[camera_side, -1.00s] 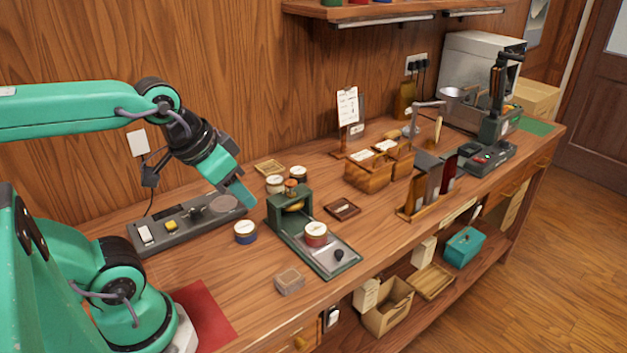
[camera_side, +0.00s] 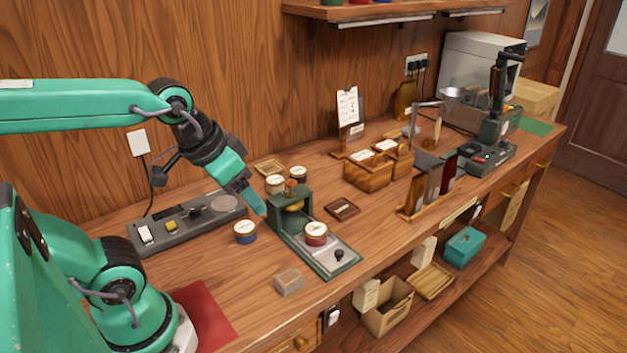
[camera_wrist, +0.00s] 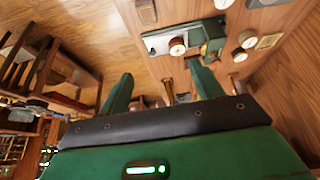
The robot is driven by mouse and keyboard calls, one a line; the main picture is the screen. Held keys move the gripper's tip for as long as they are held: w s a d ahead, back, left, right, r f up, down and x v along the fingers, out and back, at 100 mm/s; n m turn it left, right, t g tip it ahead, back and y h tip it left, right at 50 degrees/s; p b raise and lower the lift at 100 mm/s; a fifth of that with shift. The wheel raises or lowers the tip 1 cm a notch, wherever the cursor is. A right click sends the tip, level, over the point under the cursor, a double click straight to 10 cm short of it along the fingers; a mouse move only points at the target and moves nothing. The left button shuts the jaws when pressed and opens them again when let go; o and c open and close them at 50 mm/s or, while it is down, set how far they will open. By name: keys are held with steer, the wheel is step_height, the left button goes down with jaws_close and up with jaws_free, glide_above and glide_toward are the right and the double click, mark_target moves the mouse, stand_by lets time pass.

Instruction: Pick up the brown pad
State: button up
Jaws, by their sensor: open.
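The green press (camera_side: 289,205) has a red tin (camera_side: 316,233) on its plate. A blue tin (camera_side: 245,231) stands left of it, and cream tins (camera_side: 275,184) behind. Bench around the pad is clear.

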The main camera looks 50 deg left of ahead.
steer(key=w+f+g, duration=0.3)
steer(key=w+f, duration=0.2)
steer(key=f, duration=0.1)
steer(key=g, duration=0.2)
glide_above(290, 275)
steer(key=shift+a+f, duration=0.15)
steer(key=shift+f, duration=5.9)
steer(key=shift+s+d+f, duration=0.1)
steer(key=shift+d+f, duration=0.05)
steer(key=shift+f, duration=0.7)
steer(key=shift+d+f, duration=0.1)
steer(key=shift+f, duration=1.65)
steer(key=c, duration=1.1)
